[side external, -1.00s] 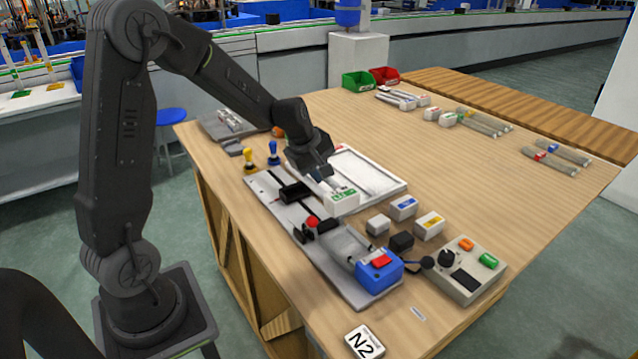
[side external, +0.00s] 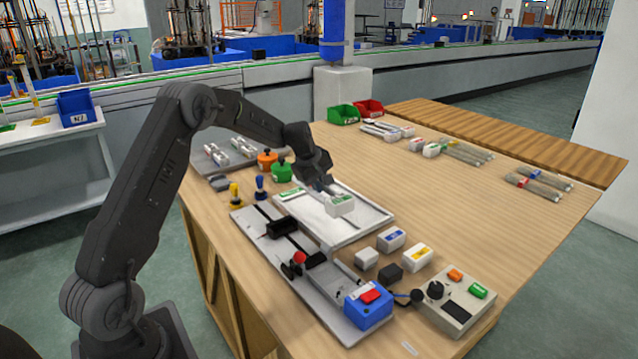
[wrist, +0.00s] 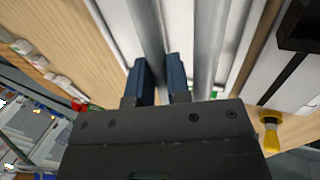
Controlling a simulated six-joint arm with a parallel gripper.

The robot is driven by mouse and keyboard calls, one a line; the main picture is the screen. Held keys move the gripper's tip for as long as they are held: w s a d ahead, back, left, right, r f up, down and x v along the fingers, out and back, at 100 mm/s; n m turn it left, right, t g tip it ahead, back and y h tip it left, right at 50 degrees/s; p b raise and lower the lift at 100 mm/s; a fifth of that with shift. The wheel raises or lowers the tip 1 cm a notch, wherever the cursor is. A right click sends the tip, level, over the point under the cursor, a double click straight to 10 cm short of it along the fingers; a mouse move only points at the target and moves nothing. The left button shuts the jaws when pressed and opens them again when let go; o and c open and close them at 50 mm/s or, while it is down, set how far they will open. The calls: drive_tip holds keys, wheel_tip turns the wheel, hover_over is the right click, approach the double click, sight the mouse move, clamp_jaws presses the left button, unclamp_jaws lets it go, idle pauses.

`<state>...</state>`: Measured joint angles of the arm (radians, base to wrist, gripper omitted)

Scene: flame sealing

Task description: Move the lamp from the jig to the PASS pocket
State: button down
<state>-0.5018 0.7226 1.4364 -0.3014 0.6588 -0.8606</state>
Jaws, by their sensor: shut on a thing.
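My gripper (side external: 322,188) is shut on the lamp, above the white tray (side external: 372,231). In the side view the lamp's white end block (side external: 341,206) hangs just below and right of my gripper. In the wrist view a grey tube of the lamp (wrist: 151,30) runs between the two dark blue fingers (wrist: 160,80). A second grey tube (wrist: 208,40) lies right of the fingers; I cannot tell whether it belongs to the same lamp. The jig (side external: 300,262), on a grey plate, stands nearer the camera. A green label (side external: 291,194) marks the tray's left part; its writing is unreadable.
A blue box with a red top (side external: 368,303) sits at the jig's near end. A control box (side external: 455,303) and several small blocks stand to its right. Yellow (side external: 234,195) and blue (side external: 260,187) knobbed pieces stand left of the tray.

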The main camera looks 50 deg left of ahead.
sight(320, 212)
drive_tip(key=shift+f, duration=3)
drive_tip(key=c, duration=1.4)
unclamp_jaws()
drive_tip(key=shift+o, duration=0.2)
drive_tip(key=shift+r, duration=1.25)
drive_tip(key=shift+o, duration=0.2)
drive_tip(key=o, duration=0.5)
drive_tip(key=shift+o, duration=0.2)
